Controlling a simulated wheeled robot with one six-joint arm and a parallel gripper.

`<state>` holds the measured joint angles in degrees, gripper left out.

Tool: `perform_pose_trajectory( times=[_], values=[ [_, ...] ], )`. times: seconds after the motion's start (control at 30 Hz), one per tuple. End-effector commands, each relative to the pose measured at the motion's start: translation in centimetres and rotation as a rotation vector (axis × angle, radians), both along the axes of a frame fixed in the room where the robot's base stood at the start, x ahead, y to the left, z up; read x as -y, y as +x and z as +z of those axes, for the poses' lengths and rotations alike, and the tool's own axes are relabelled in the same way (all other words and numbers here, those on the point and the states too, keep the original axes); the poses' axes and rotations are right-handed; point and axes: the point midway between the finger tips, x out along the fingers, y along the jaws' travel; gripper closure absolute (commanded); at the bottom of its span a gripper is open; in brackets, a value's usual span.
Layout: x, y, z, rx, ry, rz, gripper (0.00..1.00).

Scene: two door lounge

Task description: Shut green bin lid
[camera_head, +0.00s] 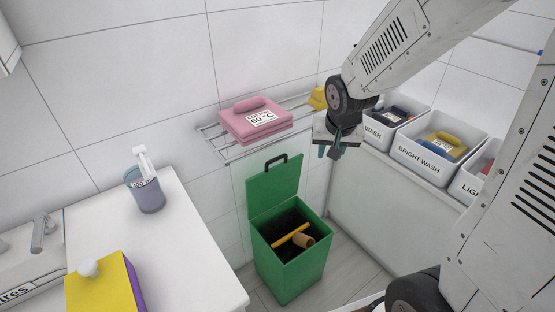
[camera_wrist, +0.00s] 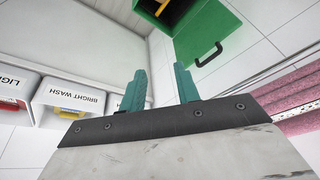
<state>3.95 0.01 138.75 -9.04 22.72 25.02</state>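The green bin (camera_head: 290,258) stands on the floor in the middle of the head view. Its green lid (camera_head: 274,185) is raised upright at the back, with a black handle (camera_head: 275,163) on its top edge. A yellow stick and a brown roll lie inside the open bin. In the wrist view the lid (camera_wrist: 205,40) is at the top right with its handle (camera_wrist: 209,55) toward the fingers. My gripper (camera_head: 330,152) hangs above and to the right of the bin, apart from the lid. Its two teal fingers (camera_wrist: 160,86) are spread with nothing between them.
A wall rack (camera_head: 220,148) with folded pink towels (camera_head: 255,122) is above and behind the lid. Labelled laundry boxes (camera_head: 430,160) stand on a ledge at the right.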

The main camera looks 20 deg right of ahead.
Motion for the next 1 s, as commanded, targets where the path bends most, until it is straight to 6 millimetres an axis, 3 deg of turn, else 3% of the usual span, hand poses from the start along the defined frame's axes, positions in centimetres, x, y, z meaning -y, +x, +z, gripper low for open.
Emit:
perform_pose_trajectory(
  times=[0.03,0.1,0.3,0.53,0.63,0.8,1.0],
  values=[
    [0.3,1.4,-2.4,0.005,0.011,-0.023,0.68],
    [0.6,3.4,-5.2,0.041,0.033,-0.058,0.68],
    [0.6,9.9,-12.6,0.243,0.167,-0.186,0.68],
    [-1.4,16.5,-17.7,0.575,0.523,-0.345,0.68],
    [-2.5,17.7,-19.1,0.687,0.724,-0.403,0.68],
    [-3.7,17.9,-20.2,0.798,1.010,-0.464,0.68],
    [-4.2,17.7,-20.4,0.842,1.164,-0.489,0.68]
  ],
)
